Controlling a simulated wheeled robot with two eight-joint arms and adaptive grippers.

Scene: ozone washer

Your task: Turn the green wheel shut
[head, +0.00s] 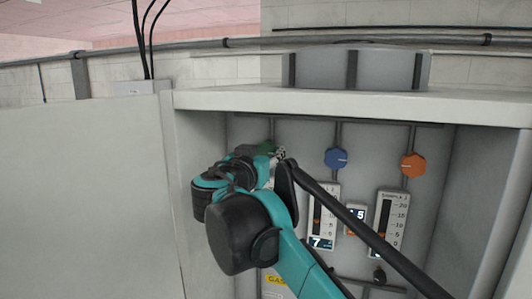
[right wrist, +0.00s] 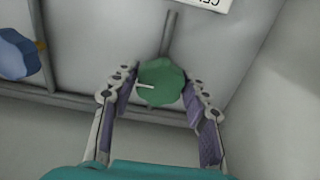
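The green wheel (right wrist: 161,83) is a scalloped knob with a white pointer line, on a pipe on the cabinet's back panel. In the head view only a bit of the green wheel (head: 266,148) shows, mostly hidden behind my right gripper (head: 280,155) and wrist. Contact between fingers and wheel does not show. My left gripper is not in view.
A blue knob (head: 336,160) and an orange knob (head: 413,165) sit to the right on the same panel. Gauges (head: 391,225) hang below them. The cabinet's left side wall (head: 198,150) is close to my right wrist, and its top edge (head: 350,103) is above.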

